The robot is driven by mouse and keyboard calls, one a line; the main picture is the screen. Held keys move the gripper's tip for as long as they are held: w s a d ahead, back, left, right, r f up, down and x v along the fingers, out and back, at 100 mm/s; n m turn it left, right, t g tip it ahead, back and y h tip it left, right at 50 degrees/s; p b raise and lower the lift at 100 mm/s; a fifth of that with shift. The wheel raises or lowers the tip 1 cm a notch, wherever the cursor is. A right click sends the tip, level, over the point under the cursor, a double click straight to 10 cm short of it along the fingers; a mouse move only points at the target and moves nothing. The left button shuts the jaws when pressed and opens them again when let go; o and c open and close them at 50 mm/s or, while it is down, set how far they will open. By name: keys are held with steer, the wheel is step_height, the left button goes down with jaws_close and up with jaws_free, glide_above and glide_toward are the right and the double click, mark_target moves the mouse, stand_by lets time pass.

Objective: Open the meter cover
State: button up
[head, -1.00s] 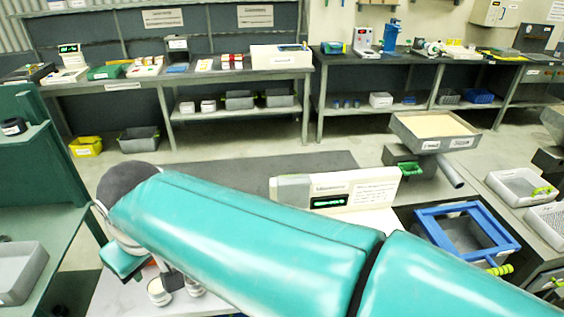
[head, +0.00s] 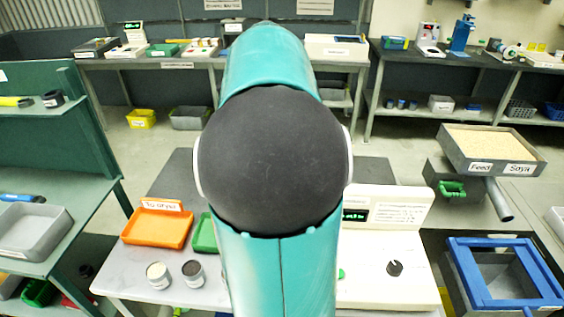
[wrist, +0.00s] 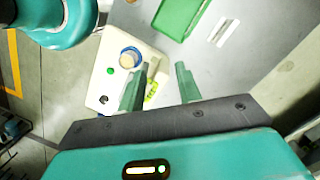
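The meter (head: 386,278) is a cream box on the white bench, right of my arm in the head view. It has a raised back panel with a green-lit display and a dark knob. In the wrist view the meter (wrist: 104,62) is at upper left, with a round blue-rimmed, tan-centred part (wrist: 130,57) on top. I cannot tell whether that part is the cover. My gripper (wrist: 161,82) is open, nothing between its fingers. Its left finger overlaps the meter's edge in view; the right is over grey bench. My arm hides the meter's left part in the head view.
An orange tray (head: 158,228), a green tray (head: 205,234) and two small cups (head: 193,273) are left of my arm. A blue-framed box (head: 500,275) and a Feed Soya tray (head: 490,152) stand right. Grey bench (wrist: 235,70) is clear around the right finger.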

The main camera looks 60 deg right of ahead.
steer(key=s+d+m+g+y, duration=0.1)
steer(key=s+d+m, duration=0.25)
steer(key=d, duration=0.25)
steer(key=s+d+m+g, duration=0.1)
steer(key=s+d+m, duration=0.2)
steer(key=d+m, duration=0.2)
steer(key=x, duration=1.3)
steer(key=shift+f, duration=0.2)
jaws_close()
